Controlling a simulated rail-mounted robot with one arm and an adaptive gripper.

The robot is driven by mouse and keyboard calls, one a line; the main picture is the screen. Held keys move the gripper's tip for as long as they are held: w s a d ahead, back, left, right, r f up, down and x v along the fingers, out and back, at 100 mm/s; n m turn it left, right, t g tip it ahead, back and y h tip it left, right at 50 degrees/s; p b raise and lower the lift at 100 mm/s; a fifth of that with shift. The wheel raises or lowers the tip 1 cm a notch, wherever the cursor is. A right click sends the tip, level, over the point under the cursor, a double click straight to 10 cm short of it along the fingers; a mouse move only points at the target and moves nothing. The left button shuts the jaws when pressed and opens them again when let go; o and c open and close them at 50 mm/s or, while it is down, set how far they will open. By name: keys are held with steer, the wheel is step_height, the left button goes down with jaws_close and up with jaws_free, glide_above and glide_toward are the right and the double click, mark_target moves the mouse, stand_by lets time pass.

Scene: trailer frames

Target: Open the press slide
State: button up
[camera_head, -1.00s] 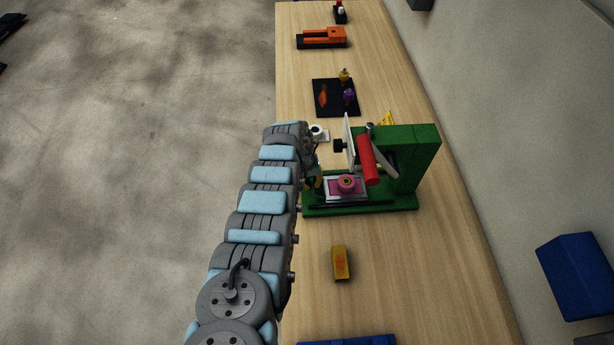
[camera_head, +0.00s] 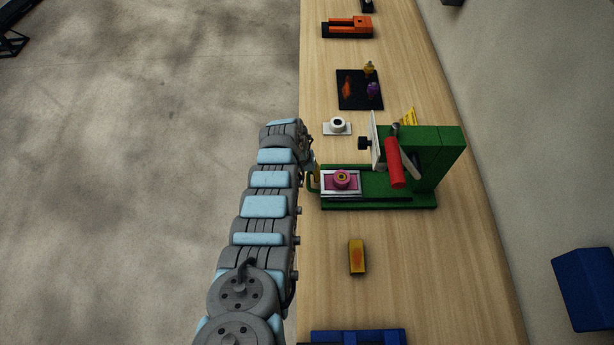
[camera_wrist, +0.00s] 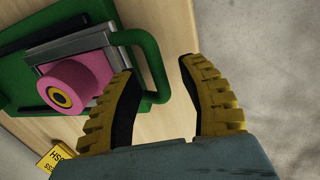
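The green press (camera_head: 445,150) stands on the bench with a red lever (camera_head: 394,163) at its front. Its slide (camera_head: 325,189), a silver-framed tray, sits at the left end of the green base, clear of the upright part. A pink round piece with a yellow ring (camera_head: 341,179) is on the slide; it also shows in the wrist view (camera_wrist: 75,85). The slide's green loop handle (camera_wrist: 158,58) is at the tray's outer end. My gripper (camera_wrist: 158,70) is open, its yellow-black fingers apart around the handle's outer bar. In the head view my arm partly hides the gripper (camera_head: 315,174).
A yellow block (camera_head: 357,257) lies in front of the press. Behind are a white cup-like item (camera_head: 338,125), a black tray (camera_head: 351,102) with small items and an orange device (camera_head: 348,26). A blue object (camera_head: 358,337) is at the near edge. Open floor lies left.

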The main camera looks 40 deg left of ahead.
steer(key=shift+r, duration=0.25)
steer(key=shift+a+r, duration=0.2)
steer(key=shift+r, duration=0.5)
step_height(320, 180, up, 10)
steer(key=s+a, duration=0.1)
steer(key=shift+s+a, duration=0.15)
steer(key=shift+a, duration=0.1)
stand_by(0.6)
